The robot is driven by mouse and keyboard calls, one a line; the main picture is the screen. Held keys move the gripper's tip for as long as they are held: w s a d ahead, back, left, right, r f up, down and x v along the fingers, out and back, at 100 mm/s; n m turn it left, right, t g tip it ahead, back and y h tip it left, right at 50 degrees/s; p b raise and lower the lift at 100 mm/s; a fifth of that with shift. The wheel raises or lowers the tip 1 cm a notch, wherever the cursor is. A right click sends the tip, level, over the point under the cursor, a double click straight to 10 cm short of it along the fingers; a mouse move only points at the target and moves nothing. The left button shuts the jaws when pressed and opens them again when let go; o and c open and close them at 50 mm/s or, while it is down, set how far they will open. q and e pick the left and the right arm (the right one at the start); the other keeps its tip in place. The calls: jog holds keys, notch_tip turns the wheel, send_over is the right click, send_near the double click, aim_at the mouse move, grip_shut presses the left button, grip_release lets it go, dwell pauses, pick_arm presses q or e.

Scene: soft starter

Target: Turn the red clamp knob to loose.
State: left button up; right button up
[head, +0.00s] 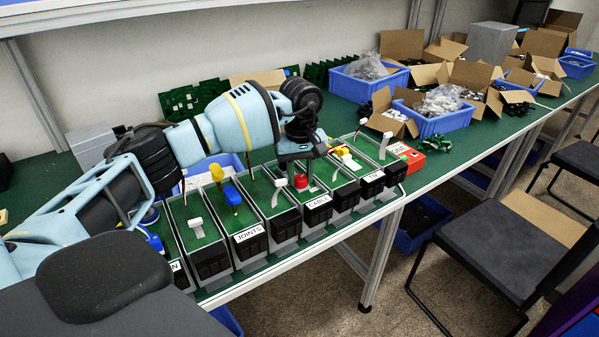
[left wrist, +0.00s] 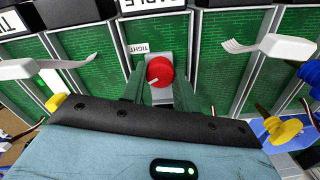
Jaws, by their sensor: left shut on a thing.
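The red clamp knob (head: 301,181) stands low in the row of green-floored bays, near the bay labelled CABLE. In the left wrist view the red knob (left wrist: 161,70) is round, with a small pale mark at its lower left. A white TIGHT label (left wrist: 140,48) lies to its upper left. I cannot read a loose label. My left gripper (head: 302,168) reaches down over the knob from above. In the left wrist view its two green fingers stand on either side of the knob, shut on it. My right gripper is not in view.
Neighbouring bays hold a blue knob (head: 233,195), a yellow knob (head: 217,172) and white levers (head: 196,223) close to the gripper. Blue bins (head: 433,117) and open cardboard boxes stand at the back right. A dark chair (head: 500,240) is in front of the bench.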

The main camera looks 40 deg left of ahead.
aim_at(300, 178)
pick_arm(q)
jog(key=n+p, duration=0.1)
jog(key=n, duration=0.5)
jog(key=shift+r, duration=0.1)
jog(key=n+p, duration=0.1)
jog(key=n, duration=0.3)
jog(key=shift+n, duration=1.3)
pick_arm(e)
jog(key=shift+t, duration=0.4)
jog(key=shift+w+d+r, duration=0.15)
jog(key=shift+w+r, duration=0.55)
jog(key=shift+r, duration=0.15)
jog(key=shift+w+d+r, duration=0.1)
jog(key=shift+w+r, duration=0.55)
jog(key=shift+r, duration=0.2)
pick_arm(q)
jog(key=o, duration=1)
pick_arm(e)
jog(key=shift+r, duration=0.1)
pick_arm(q)
jog(key=shift+r, duration=3.8)
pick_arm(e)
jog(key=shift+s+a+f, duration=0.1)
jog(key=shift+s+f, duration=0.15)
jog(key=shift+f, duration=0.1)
pick_arm(q)
jog(key=shift+f, duration=0.1)
